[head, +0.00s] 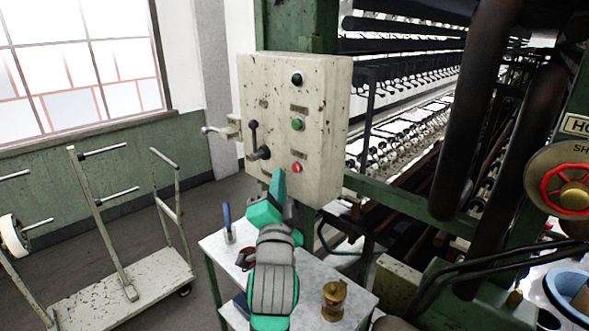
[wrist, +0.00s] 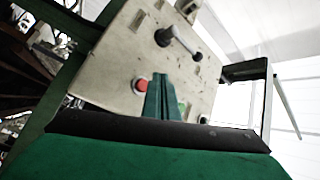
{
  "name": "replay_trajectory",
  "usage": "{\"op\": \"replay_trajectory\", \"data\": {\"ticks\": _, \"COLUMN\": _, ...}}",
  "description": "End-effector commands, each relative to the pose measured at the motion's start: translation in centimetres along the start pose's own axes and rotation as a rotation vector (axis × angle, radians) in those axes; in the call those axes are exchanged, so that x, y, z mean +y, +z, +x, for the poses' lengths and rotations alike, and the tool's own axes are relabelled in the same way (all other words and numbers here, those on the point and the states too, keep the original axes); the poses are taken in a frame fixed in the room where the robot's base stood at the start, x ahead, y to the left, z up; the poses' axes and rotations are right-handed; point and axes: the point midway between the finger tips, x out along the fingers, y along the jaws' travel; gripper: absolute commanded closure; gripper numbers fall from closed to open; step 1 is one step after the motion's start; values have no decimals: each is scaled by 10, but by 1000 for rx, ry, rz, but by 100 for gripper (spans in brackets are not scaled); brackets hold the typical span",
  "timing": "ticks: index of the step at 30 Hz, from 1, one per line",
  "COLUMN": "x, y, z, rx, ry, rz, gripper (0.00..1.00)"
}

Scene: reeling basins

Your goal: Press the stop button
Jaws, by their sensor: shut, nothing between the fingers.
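A worn cream control box (head: 325,110) hangs on a green post. A red button (head: 297,168), which I take for the stop button, sits lowest in its right-hand column, under a small label plate. A green button (head: 297,124) is above it, and a dark one (head: 297,79) at the top. My gripper (head: 278,178) is shut and empty, in front of the box's lower part, just left of the red button in the head view. In the wrist view the red button (wrist: 141,85) shows beside the fingertips (wrist: 163,82); I see no clear contact.
A black-knobbed lever (head: 259,150) sticks out of the box, left of the buttons. Below is a small white table (head: 350,299) with a brass pot (head: 334,299). A trolley (head: 120,290) stands at left; reeling machinery fills the right.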

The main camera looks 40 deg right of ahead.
Motion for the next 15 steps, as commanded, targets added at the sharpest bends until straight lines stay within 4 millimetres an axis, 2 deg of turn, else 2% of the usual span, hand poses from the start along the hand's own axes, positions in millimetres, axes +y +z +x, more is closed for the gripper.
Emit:
{"op": "replay_trajectory", "data": {"ticks": 9, "x": -13, "y": 13, "z": -18, "rx": 0, "ry": 0, "rz": 1, "gripper": 100}}
{"op": "replay_trajectory", "data": {"ticks": 15, "x": -16, "y": 15, "z": -23, "rx": 2, "ry": 1, "rz": 0, "gripper": 100}}
